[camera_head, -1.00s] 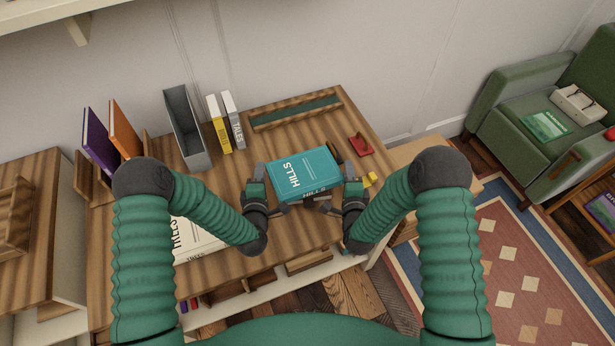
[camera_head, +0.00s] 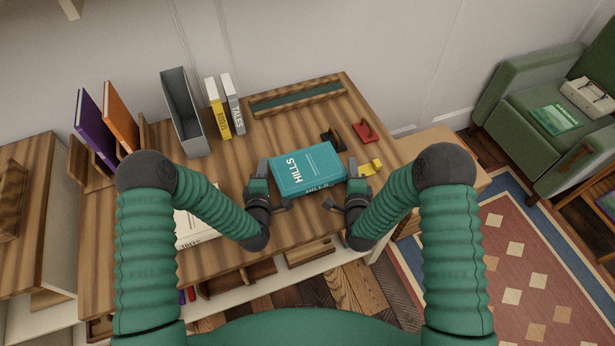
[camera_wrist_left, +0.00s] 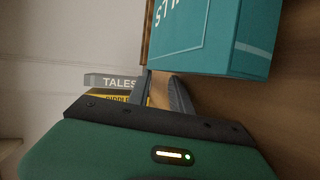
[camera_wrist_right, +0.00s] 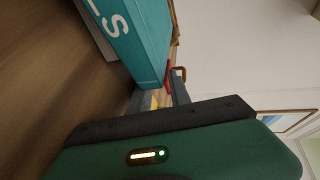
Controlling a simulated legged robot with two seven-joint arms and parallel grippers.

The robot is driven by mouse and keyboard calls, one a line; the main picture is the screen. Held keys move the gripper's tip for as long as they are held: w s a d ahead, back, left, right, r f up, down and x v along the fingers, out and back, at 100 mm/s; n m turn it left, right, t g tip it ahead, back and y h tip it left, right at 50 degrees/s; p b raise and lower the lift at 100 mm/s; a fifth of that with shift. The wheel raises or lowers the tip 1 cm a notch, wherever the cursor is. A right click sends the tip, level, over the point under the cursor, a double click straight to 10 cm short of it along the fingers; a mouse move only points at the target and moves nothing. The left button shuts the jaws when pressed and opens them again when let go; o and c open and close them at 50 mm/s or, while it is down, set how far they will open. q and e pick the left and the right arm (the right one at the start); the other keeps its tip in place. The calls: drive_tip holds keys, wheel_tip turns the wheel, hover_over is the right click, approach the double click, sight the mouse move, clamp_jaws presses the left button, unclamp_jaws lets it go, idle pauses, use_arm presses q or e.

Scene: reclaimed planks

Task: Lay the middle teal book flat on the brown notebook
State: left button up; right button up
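The teal book (camera_head: 308,169), lettered HILLS on cover and spine, lies cover up at the middle of the desk, slightly turned. It also shows in the left wrist view (camera_wrist_left: 215,35) and the right wrist view (camera_wrist_right: 140,40). My left gripper (camera_head: 272,188) is at its left near corner and my right gripper (camera_head: 342,187) at its right near corner. Both have their fingers spread, with no book visible between them in the wrist views. I see no brown notebook; whether one is under the teal book is hidden.
A red item (camera_head: 365,132), a dark item (camera_head: 332,138) and a yellow item (camera_head: 371,168) are right of the book. A tray (camera_head: 297,97), upright books (camera_head: 218,108) and a grey file holder (camera_head: 186,115) stand behind. A white book (camera_head: 193,226) lies partly behind my left arm.

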use_arm(q)
drive_tip(key=shift+o, duration=0.7)
drive_tip(key=shift+a, duration=0.15)
use_arm(e)
drive_tip(key=shift+w+r, duration=0.15)
use_arm(q)
drive_tip(key=o, duration=0.4)
drive_tip(key=shift+a+r, duration=0.1)
drive_tip(key=shift+a, duration=0.25)
use_arm(e)
drive_tip(key=shift+d, duration=0.25)
drive_tip(key=o, duration=0.5)
drive_tip(key=shift+d, duration=0.25)
use_arm(q)
drive_tip(key=shift+a, duration=0.15)
use_arm(e)
drive_tip(key=shift+o, duration=0.2)
drive_tip(key=shift+s, duration=0.2)
use_arm(q)
drive_tip(key=shift+a, duration=0.1)
drive_tip(key=v, duration=0.8)
drive_tip(key=shift+w, duration=0.1)
use_arm(e)
drive_tip(key=shift+s, duration=0.2)
drive_tip(key=v, duration=1.1)
drive_tip(key=shift+s+r, duration=0.1)
drive_tip(key=shift+s, duration=0.1)
